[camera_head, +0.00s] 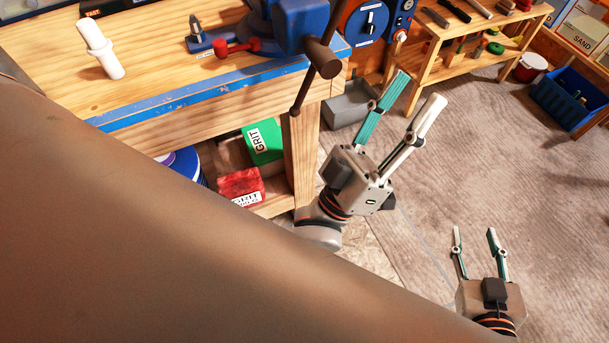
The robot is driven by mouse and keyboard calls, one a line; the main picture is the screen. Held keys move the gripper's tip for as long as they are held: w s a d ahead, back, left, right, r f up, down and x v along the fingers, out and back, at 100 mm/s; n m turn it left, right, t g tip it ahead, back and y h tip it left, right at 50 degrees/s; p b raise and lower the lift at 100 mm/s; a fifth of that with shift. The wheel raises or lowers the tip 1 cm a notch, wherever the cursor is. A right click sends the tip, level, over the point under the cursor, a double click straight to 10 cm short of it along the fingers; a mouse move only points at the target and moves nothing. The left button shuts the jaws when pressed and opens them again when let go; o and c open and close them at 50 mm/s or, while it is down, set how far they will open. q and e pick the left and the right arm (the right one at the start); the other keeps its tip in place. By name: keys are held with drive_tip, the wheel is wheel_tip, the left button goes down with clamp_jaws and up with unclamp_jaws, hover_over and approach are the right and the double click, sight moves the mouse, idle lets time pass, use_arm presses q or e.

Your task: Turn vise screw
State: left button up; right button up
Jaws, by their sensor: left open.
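The blue vise (301,24) is mounted at the right end of the wooden bench, partly cut off by the top edge. Its brown screw (322,58) sticks out toward the lower right, past the bench's front edge. A dark handle bar (306,89) crosses the screw's end and slants down to the left, ending in a small knob. My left gripper (419,90) is open and empty to the right of the handle bar, apart from it, with its fingers pointing up and right. My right gripper (474,232) is open and empty over the floor at the lower right.
The wooden bench (35,45) bears a white pipe-like piece (100,48) and a red-handled tool (236,46). Green (263,141) and red (240,185) boxes sit below. A grey bin (350,104) stands beside the bench leg. A low tool table (440,40) stands behind.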

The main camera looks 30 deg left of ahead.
use_arm(q)
drive_tip(key=a+f+m+g+y+p, duration=0.15)
drive_tip(key=f+g, duration=0.25)
drive_tip(key=f, duration=0.5)
drive_tip(key=a+f+m+g+y+p, duration=0.1)
drive_tip(key=a+f+m+g, duration=0.15)
drive_tip(key=f, duration=0.65)
drive_tip(key=a+f+m+g+y+p, duration=0.1)
drive_tip(key=a+f+g, duration=0.3)
drive_tip(key=f, duration=0.5)
drive_tip(key=s+a+f+g+y, duration=0.1)
drive_tip(key=s+a+f+g, duration=0.1)
drive_tip(key=f, duration=0.2)
drive_tip(key=s+a+f+g+y+p, duration=0.1)
drive_tip(key=s+a+f, duration=0.1)
drive_tip(key=a+f, duration=0.1)
drive_tip(key=shift+s+f+g, duration=0.3)
drive_tip(key=shift+f+g, duration=0.05)
drive_tip(key=shift+f, duration=0.3)
use_arm(e)
wheel_tip(320, 180, up, 8)
drive_tip(key=w, duration=0.1)
drive_tip(key=shift+f+t, duration=0.2)
drive_tip(key=shift+t, duration=0.1)
